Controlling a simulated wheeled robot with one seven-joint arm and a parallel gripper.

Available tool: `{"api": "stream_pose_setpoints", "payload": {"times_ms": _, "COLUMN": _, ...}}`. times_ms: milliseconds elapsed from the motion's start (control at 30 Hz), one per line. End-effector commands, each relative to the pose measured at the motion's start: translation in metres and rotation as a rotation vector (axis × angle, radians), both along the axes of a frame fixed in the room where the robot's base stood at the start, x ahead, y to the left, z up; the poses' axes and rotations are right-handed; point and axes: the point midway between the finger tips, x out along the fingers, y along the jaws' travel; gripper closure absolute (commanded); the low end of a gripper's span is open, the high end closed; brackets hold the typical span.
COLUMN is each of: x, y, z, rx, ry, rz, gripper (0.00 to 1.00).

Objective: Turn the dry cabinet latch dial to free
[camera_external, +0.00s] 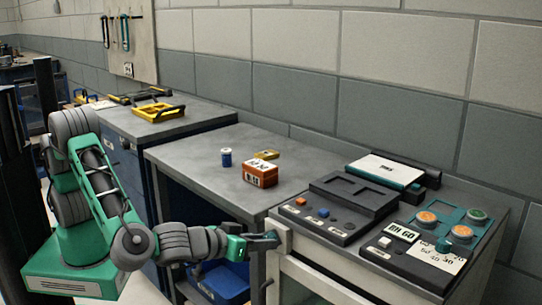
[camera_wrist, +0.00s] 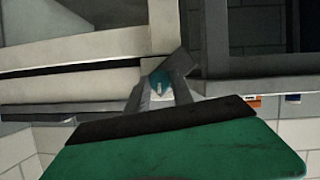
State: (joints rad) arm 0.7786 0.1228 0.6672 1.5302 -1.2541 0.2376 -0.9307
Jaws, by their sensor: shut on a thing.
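The dry cabinet (camera_external: 318,270) is the pale-framed unit at the lower right, below the counter that carries the devices. My gripper (camera_external: 277,238) reaches from the left to the upper corner of its front frame. In the wrist view, my gripper (camera_wrist: 163,88) has its two fingers closed on a small teal latch dial (camera_wrist: 160,82) with a pale mark on it. A dark grey bar lies at an angle just beyond the fingertips. In the external view the dial is hidden by the gripper, and I cannot read its setting.
An orange-brown box (camera_external: 260,174) and a blue-and-white can (camera_external: 226,158) stand on the grey bench. A blue bin (camera_external: 222,284) sits beneath.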

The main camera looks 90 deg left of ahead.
Motion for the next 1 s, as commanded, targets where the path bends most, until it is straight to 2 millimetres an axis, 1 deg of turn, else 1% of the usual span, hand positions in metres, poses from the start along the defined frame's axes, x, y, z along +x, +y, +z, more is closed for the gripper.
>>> {"api": "stream_pose_setpoints", "payload": {"times_ms": 33, "x": 0.0003, "y": -0.0005, "z": 0.0038, "rx": 0.028, "ry": 0.029, "rz": 0.001, "gripper": 1.0}}
{"api": "stream_pose_setpoints", "payload": {"times_ms": 500, "x": 0.0019, "y": -0.0024, "z": 0.0026, "rx": 0.299, "ry": 0.3, "rz": 0.0, "gripper": 1.0}}
{"api": "stream_pose_setpoints", "payload": {"times_ms": 700, "x": 0.0023, "y": -0.0028, "z": 0.001, "rx": 0.37, "ry": 0.371, "rz": 0.0, "gripper": 1.0}}
{"api": "stream_pose_setpoints", "payload": {"times_ms": 1000, "x": 0.0026, "y": -0.0029, "z": -0.0003, "rx": 0.413, "ry": 0.413, "rz": -0.001, "gripper": 1.0}}
